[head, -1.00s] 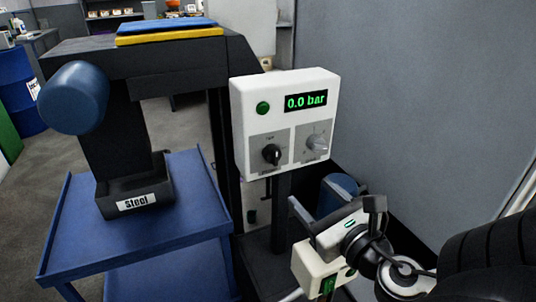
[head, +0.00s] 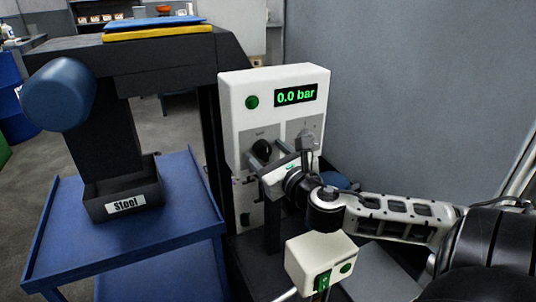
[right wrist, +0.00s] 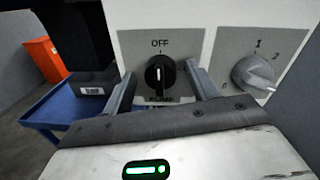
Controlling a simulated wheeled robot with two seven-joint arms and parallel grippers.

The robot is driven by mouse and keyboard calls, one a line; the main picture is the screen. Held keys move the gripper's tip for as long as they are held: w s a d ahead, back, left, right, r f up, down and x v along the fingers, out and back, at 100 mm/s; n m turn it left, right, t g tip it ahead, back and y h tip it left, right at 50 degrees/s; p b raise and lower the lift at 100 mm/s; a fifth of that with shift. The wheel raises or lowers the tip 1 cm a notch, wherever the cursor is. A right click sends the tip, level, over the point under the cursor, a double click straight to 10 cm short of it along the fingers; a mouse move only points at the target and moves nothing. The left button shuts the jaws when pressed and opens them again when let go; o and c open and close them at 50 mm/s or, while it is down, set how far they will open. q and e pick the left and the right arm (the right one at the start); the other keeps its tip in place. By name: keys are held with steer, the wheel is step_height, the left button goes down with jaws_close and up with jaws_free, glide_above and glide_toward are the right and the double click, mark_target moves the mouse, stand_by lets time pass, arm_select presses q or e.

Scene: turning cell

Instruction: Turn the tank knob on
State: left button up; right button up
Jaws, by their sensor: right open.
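My left gripper is not in view.
A grey knob (right wrist: 253,74) with numbered positions sits close right of my right finger. A green button (head: 252,102) is above the black knob. A smaller white box (head: 318,257) with green controls stands below my right arm. A blue cart (head: 165,240) is at left.

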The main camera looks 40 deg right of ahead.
steer(key=shift+w, duration=0.2)
steer(key=c, duration=1)
